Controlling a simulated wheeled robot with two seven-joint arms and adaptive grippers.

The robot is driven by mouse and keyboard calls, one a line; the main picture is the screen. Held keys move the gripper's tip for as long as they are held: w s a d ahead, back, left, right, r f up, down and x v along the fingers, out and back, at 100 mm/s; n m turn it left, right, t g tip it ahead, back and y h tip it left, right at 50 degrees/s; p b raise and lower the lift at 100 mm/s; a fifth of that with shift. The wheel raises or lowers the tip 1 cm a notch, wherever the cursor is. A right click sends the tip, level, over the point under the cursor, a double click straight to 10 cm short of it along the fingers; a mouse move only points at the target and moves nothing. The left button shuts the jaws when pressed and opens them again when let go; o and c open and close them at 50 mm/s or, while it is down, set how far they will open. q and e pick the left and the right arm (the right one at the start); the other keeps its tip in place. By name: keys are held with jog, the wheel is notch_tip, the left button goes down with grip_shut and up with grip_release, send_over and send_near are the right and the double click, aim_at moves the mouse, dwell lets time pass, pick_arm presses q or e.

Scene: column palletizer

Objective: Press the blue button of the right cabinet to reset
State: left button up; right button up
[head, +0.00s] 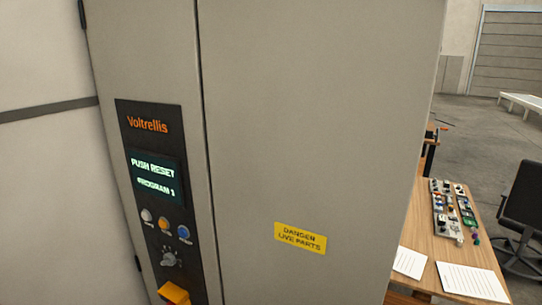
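A tall grey cabinet (310,130) fills the middle of the head view. Its dark Voltrellis control panel (135,145) is on the left part of its front. The panel's screen (155,177) reads "PUSH RESET" and "PROGRAM 1". Below the screen is a row of three buttons: a white one (147,215), an orange one (165,225) and the blue button (184,233) at the right end. A rotary knob (171,258) sits under them, and an orange-yellow part (174,293) is at the bottom edge. Neither gripper shows.
A yellow danger label (300,238) is on the cabinet's right door. To the right stands a wooden table (445,260) with a component board (447,208) and paper sheets (471,280). A black chair (523,205) is beside it. Open floor (480,135) lies behind.

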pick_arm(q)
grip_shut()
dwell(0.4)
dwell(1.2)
